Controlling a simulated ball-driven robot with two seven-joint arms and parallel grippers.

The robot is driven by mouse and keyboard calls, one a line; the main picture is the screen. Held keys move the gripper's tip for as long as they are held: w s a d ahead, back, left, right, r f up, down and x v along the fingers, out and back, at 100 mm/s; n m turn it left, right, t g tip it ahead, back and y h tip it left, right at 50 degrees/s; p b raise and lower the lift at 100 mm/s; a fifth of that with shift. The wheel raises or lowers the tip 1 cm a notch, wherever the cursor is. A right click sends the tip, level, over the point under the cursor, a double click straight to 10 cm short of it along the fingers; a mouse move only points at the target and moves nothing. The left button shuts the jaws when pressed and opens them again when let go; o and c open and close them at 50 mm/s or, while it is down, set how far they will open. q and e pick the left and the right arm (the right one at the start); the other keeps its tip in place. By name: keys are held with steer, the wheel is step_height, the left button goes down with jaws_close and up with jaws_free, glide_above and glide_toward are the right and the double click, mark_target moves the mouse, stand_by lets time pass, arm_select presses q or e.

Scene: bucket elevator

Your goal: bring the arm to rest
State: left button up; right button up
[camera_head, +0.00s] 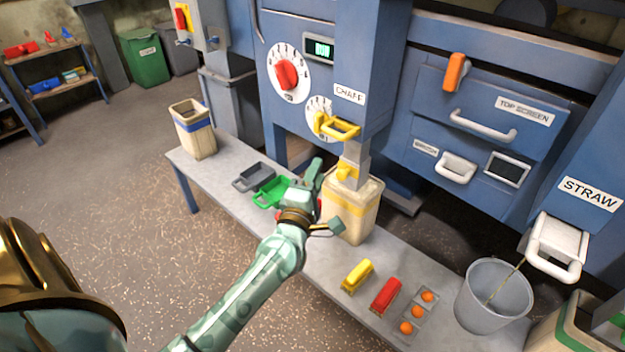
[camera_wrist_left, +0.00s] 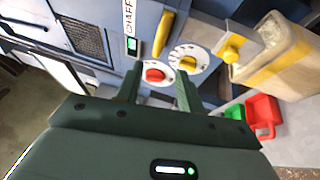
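My left arm comes in from the lower left in the head view. Its gripper (camera_head: 316,178) is over the bench, beside the cream bin with a yellow band (camera_head: 352,212) under the chaff spout. In the left wrist view the two fingers (camera_wrist_left: 158,88) stand apart with nothing held between them. Beyond them show the red knob (camera_wrist_left: 153,75) and the yellow knob (camera_wrist_left: 187,64) on their dials. The arm is raised and not seen touching anything. My right gripper is in neither view.
The bench (camera_head: 230,157) carries a grey scoop (camera_head: 254,177), a green scoop (camera_head: 270,192), a blue-banded bin (camera_head: 193,130), a yellow brush (camera_head: 357,275), a red brush (camera_head: 386,294) and a grey bucket (camera_head: 493,298). The blue machine (camera_head: 400,95) stands behind. Open floor lies left.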

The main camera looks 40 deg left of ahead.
arm_select(q)
steer(key=shift+v, duration=0.85)
steer(key=shift+d, duration=0.1)
